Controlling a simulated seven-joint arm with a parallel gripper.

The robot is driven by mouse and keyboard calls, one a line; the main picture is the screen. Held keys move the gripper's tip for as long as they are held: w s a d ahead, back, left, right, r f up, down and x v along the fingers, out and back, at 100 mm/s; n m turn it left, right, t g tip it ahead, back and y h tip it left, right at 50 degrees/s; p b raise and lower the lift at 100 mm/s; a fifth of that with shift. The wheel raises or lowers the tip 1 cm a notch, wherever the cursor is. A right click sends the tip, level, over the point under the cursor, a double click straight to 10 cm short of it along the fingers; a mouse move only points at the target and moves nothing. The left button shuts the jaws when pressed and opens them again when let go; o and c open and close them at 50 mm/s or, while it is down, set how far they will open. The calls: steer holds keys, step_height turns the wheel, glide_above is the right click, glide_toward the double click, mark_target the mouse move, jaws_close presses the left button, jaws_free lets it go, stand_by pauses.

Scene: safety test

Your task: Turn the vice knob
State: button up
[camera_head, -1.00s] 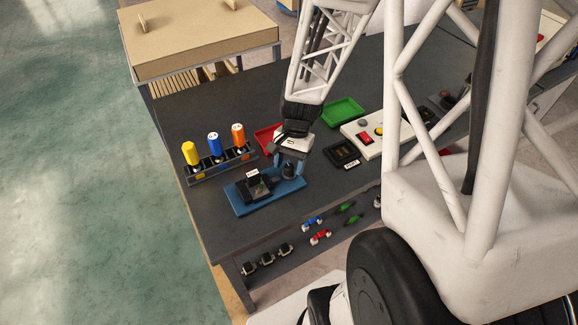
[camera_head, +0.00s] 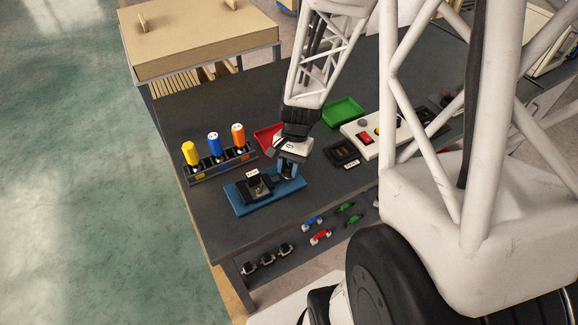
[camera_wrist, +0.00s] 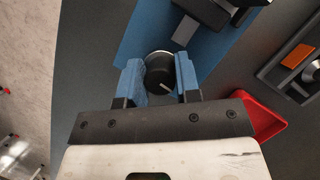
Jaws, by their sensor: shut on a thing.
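The vice (camera_head: 257,188) is a black block on a blue base plate (camera_head: 243,207) near the front left of the bench. In the wrist view its blue plate (camera_wrist: 140,42) lies beyond the fingers. The round black knob (camera_wrist: 159,72) has a silver rim and a white pointer mark that slants down to the right. My gripper (camera_head: 287,174) is at the right end of the vice. In the wrist view my gripper (camera_wrist: 160,82) is shut on the knob, with one blue finger pad on each side. In the head view the knob is mostly hidden by the fingers.
A rack (camera_head: 222,165) with yellow, blue and orange cylinders stands left of the vice. A red tray (camera_head: 265,137) is behind my gripper and a green tray (camera_head: 343,110) is further back. A white button panel (camera_head: 372,133) is to the right. Small parts hang on the bench front.

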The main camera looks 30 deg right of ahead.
steer(key=shift+n, duration=0.3)
steer(key=n+g+h, duration=0.1)
steer(key=n, duration=0.3)
steer(key=shift+h, duration=0.3)
steer(key=n, duration=0.2)
steer(key=n+h, duration=0.1)
steer(key=n, duration=0.1)
steer(key=shift+n+g+h, duration=0.3)
steer(key=shift+n+g, duration=0.1)
steer(key=n+h, duration=0.1)
steer(key=n, duration=0.1)
steer(key=n+h, duration=0.1)
steer(key=n, duration=0.2)
steer(key=shift+t, duration=0.3)
steer(key=n, duration=0.2)
steer(key=n+h, duration=0.1)
steer(key=n, duration=0.1)
steer(key=shift+n+t+h, duration=0.3)
steer(key=shift+t, duration=0.1)
steer(key=o, duration=0.9)
